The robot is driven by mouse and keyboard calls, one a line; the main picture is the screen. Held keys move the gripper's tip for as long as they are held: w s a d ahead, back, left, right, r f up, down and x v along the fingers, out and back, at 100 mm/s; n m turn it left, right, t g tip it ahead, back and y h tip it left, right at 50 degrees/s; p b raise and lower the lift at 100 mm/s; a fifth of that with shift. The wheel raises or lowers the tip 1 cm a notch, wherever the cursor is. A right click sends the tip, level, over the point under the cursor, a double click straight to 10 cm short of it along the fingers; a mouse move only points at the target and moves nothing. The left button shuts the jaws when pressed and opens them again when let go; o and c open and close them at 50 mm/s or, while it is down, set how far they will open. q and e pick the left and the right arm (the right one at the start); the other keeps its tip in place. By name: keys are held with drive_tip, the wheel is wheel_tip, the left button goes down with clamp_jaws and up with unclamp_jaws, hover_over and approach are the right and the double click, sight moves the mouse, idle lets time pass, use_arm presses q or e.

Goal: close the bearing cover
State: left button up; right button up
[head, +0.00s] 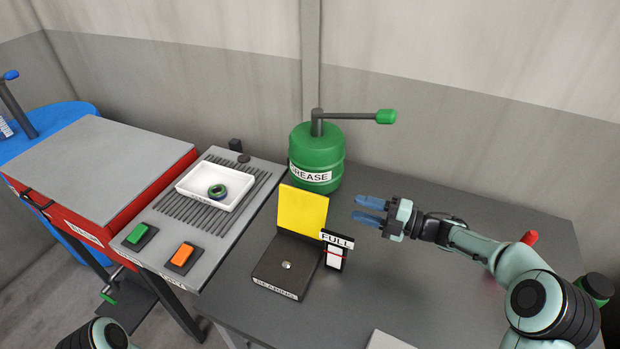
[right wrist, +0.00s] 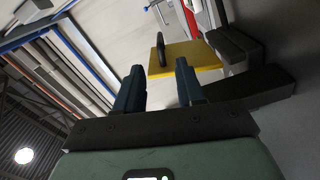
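The bearing box (head: 285,275) is a dark grey base labelled BEARING with a small round metal piece on top. Its yellow cover (head: 302,210) stands raised at the back edge, so the box is open. My right gripper (head: 356,208) is open and empty, its blue fingers pointing left at the cover from a short distance to the right. My left gripper is not in view.
A gauge marked FULL (head: 335,255) stands at the box's right side, below my right gripper. A green grease drum (head: 316,160) with a pump handle stands behind the cover. A panel with a white tray (head: 213,187) and two buttons lies left.

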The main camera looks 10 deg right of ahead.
sight(315, 195)
drive_tip(key=p+x, duration=0.2)
drive_tip(key=x, duration=1)
drive_tip(key=shift+s+a+r+p, duration=0.1)
drive_tip(key=shift+s+r+p, duration=0.1)
drive_tip(key=shift+p, duration=0.1)
drive_tip(key=shift+w+a+f, duration=0.1)
drive_tip(key=shift+w+a, duration=0.3)
drive_tip(key=shift+a, duration=0.1)
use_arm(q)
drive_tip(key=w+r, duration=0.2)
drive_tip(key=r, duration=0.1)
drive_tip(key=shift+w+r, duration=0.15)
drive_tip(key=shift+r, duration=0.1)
use_arm(e)
clamp_jaws()
